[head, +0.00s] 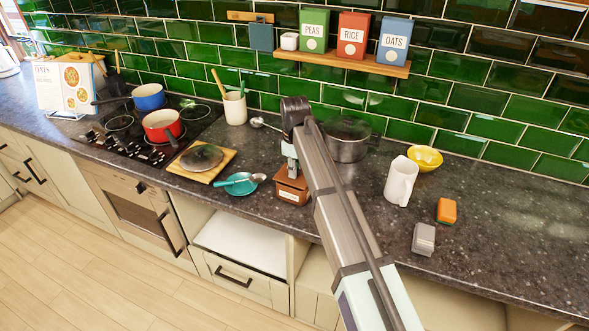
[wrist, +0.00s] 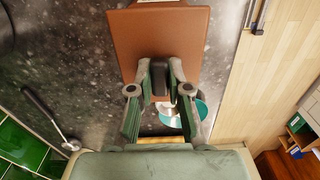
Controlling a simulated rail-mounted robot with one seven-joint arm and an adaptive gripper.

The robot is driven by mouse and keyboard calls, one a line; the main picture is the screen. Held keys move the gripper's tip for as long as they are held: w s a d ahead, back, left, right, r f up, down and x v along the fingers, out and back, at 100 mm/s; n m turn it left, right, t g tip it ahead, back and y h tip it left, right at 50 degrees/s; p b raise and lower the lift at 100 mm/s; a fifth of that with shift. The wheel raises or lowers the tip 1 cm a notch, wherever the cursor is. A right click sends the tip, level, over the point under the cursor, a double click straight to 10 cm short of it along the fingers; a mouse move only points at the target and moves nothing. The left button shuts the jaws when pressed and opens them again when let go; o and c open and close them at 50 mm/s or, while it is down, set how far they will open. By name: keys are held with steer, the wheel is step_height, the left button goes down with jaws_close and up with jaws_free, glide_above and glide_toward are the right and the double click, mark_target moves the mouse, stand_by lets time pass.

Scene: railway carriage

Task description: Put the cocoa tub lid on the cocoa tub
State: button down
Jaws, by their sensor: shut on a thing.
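The cocoa tub (head: 291,197) is a brown box with a pale label, standing on the dark worktop near its front edge in the head view. The brown rectangular lid (wrist: 160,32) fills the top middle of the wrist view, and its dark knob sits between my fingertips. My gripper (head: 291,168) is directly over the tub, shut on the lid's knob; it also shows in the wrist view (wrist: 161,80). The lid is at the tub's top, but I cannot tell whether it is seated or slightly above. The tub is hidden beneath the lid in the wrist view.
A grey pot (head: 348,145) stands behind my arm. A white jug (head: 400,181) is to the right.

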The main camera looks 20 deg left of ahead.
steer(key=shift+f, duration=0.65)
steer(key=c, duration=1)
jaws_free()
steer(key=shift+c, duration=0.2)
step_height(320, 180, up, 12)
